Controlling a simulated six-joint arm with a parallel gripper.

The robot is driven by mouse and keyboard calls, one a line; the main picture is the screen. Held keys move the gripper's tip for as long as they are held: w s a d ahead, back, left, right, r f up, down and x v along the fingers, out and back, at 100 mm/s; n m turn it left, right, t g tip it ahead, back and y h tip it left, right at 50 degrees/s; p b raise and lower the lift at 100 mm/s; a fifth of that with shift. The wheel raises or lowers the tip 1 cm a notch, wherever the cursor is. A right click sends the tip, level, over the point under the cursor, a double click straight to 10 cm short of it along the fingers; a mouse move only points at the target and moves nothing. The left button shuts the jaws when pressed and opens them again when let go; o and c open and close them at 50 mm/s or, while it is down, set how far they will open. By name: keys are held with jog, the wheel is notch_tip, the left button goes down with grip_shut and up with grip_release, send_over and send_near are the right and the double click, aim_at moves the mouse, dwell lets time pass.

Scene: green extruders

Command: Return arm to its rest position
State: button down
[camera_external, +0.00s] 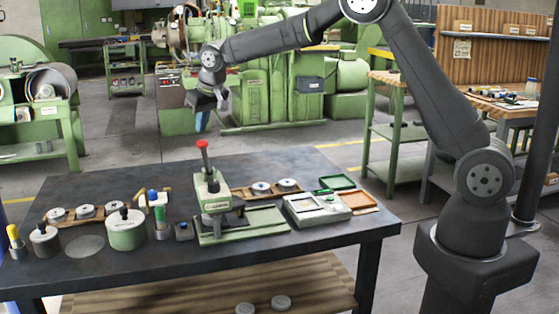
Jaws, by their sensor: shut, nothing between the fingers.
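My arm rises from its base at the right and reaches left over the table. My gripper (221,103) hangs at the arm's end, in the air above the back of the dark table (150,281).
On the table are a green and white pot (126,232), a smaller pot (44,241), a scale-like box (316,208), an orange-rimmed tray (357,199) and wooden racks with discs. Green machines stand behind.

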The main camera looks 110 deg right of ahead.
jog(key=shift+r, duration=0.95)
jog(key=shift+f, duration=0.15)
jog(key=shift+f, duration=2.15)
jog(key=c, duration=2.1)
grip_release()
